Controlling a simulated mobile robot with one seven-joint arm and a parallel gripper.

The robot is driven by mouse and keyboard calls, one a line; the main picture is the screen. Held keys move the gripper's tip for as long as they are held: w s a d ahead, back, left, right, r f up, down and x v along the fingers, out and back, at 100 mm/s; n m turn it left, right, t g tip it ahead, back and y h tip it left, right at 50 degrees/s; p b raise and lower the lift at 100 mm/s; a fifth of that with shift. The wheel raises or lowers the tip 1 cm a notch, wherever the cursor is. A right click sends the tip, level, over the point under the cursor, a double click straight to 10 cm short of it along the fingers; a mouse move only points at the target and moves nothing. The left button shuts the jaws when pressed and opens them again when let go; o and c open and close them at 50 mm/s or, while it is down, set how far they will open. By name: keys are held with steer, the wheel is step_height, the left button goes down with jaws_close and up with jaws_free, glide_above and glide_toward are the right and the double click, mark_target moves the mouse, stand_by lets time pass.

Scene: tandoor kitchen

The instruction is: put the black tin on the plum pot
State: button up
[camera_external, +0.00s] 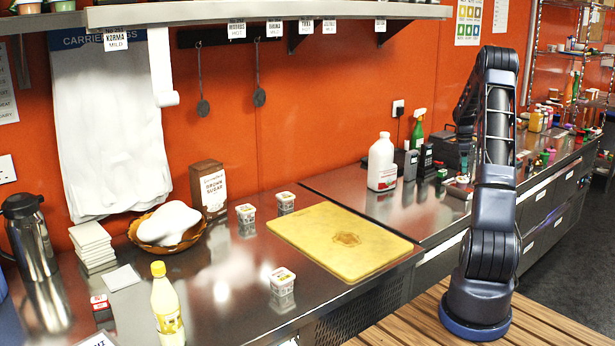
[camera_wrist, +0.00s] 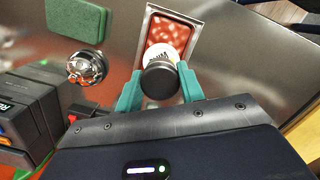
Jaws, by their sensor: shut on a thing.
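In the wrist view the teal fingers of my gripper (camera_wrist: 161,74) are closed on a round thing with a black end (camera_wrist: 160,82) and a pale, lettered side. I take it to be the black tin; its black end faces the camera. The held tin is in front of a metal tray with red contents (camera_wrist: 170,32); I cannot tell how far above the surface it is. I cannot make out a plum pot in either view. In the external view my arm hides my gripper and the tin.
In the wrist view a shiny metal round item (camera_wrist: 86,67) and a green block (camera_wrist: 75,20) lie left of the tin. Dark boxes (camera_wrist: 25,112) stand further left. In the external view a white jug (camera_external: 381,163) and yellow board (camera_external: 340,240) are on the steel counter.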

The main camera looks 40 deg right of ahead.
steer(key=shift+f, duration=1.5)
steer(key=shift+f, duration=0.1)
steer(key=o, duration=1)
steer(key=r, duration=0.4)
steer(key=w+r, duration=0.1)
steer(key=r, duration=0.7)
steer(key=shift+w+a+r, duration=0.15)
steer(key=shift+w+a, duration=0.05)
steer(key=shift+a, duration=0.2)
